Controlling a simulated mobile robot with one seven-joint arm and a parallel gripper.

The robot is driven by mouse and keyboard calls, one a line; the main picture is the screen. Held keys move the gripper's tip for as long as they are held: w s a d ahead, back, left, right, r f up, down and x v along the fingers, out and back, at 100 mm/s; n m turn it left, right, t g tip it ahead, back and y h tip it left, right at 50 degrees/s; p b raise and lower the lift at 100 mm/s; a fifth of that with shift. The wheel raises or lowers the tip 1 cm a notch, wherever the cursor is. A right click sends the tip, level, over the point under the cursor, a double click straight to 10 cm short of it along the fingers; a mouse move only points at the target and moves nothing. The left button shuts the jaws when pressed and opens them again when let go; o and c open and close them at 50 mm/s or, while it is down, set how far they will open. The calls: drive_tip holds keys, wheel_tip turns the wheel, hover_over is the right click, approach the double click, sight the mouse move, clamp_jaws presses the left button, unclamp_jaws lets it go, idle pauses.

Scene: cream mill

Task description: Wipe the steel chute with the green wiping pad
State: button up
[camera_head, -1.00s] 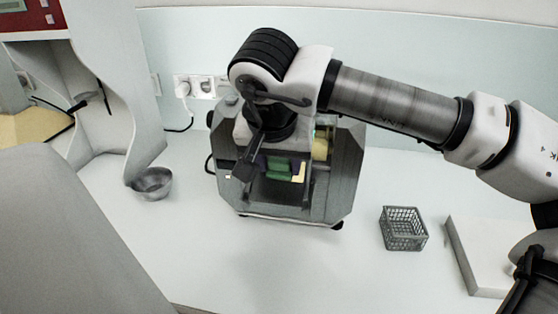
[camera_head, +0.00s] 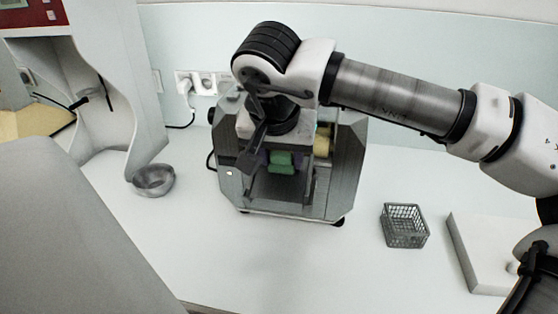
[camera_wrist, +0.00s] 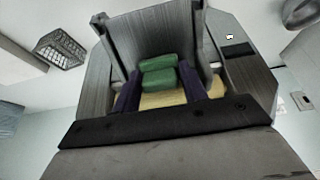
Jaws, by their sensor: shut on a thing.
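The green wiping pad (camera_head: 281,163) is held at the front of the steel machine. In the wrist view the pad (camera_wrist: 158,72) shows as two green lobes between the purple fingers of my gripper (camera_wrist: 160,84), which is shut on it. The steel chute (camera_wrist: 150,32) lies just beyond the pad in the wrist view, with a raised wall on each side. The pad is over the chute; I cannot tell whether it touches. In the head view my gripper (camera_head: 281,160) and wrist hide much of the chute.
Yellow rollers (camera_head: 323,143) sit inside the machine (camera_head: 346,176), close to my gripper. A metal bowl (camera_head: 153,180) stands to the left. A grey wire basket (camera_head: 404,226) and a white block (camera_head: 480,252) stand to the right. The counter in front is clear.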

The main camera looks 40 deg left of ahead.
sight(279, 188)
drive_tip(key=shift+s+d+f+b, duration=0.2)
drive_tip(key=shift+s+f+b, duration=0.1)
drive_tip(key=shift+s+b, duration=0.1)
drive_tip(key=shift+s+d+f+b, duration=0.35)
drive_tip(key=shift+s+d+f, duration=0.1)
drive_tip(key=shift+s, duration=0.2)
drive_tip(key=shift+s+d+f+b, duration=0.3)
drive_tip(key=shift+s+d, duration=0.1)
drive_tip(key=shift+s, duration=0.25)
wheel_tip(279, 188, up, 8)
drive_tip(key=s+p, duration=0.1)
drive_tip(key=p, duration=0.5)
drive_tip(key=shift+d, duration=0.25)
